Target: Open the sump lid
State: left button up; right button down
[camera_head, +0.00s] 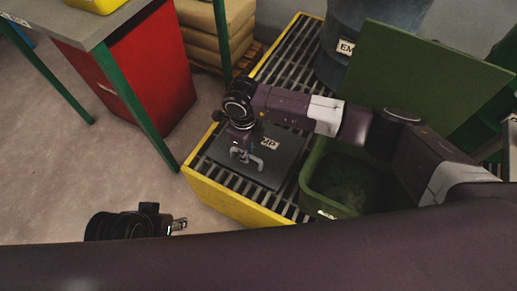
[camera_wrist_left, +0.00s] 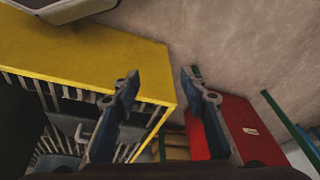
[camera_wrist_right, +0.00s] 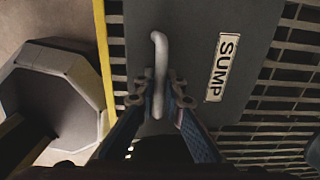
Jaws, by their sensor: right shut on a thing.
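The sump lid (camera_head: 281,168) is a dark grey plate set in the yellow-edged grating; it appears to lie flat. Its white SUMP label (camera_wrist_right: 222,67) is plain in the right wrist view. A pale bar handle (camera_wrist_right: 158,50) rises from the lid. My right gripper (camera_wrist_right: 158,97) is shut on this handle, with a finger on each side; it also shows above the lid in the head view (camera_head: 245,158). My left gripper (camera_wrist_left: 160,78) is open and empty, off the platform's near left side. The lid also shows beyond it in the left wrist view (camera_wrist_left: 68,126).
The grating platform has a yellow edge (camera_head: 225,198). A green bin (camera_head: 317,197) with its lid (camera_head: 415,75) raised stands right of the sump lid, partly behind my right arm. A blue drum (camera_head: 365,35) stands behind. A table and red bin (camera_head: 150,80) are at left; floor between is clear.

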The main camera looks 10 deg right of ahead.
jog(key=shift+w+d+r, duration=0.15)
jog(key=shift+w+r, duration=0.15)
jog(key=shift+w, duration=0.05)
jog(key=shift+w+d+r+p, duration=0.25)
jog(key=shift+w+r+p, duration=0.1)
jog(key=shift+r, duration=0.25)
jog(key=shift+w+d+r+p, duration=0.25)
jog(key=shift+w+r+p, duration=0.05)
jog(key=shift+r, duration=0.25)
jog(key=shift+w+d+r, duration=0.2)
jog(key=shift+r, duration=0.2)
pick_arm(q)
jog(key=x, duration=0.4)
jog(key=shift+f, duration=0.35)
jog(key=shift+p+x, duration=0.4)
jog(key=shift+x, duration=0.8)
pick_arm(e)
jog(key=w+d+r, duration=0.2)
jog(key=shift+w+r, duration=0.3)
jog(key=shift+r, duration=0.1)
pick_arm(q)
jog(key=shift+s+d, duration=0.1)
jog(key=shift+d, duration=0.05)
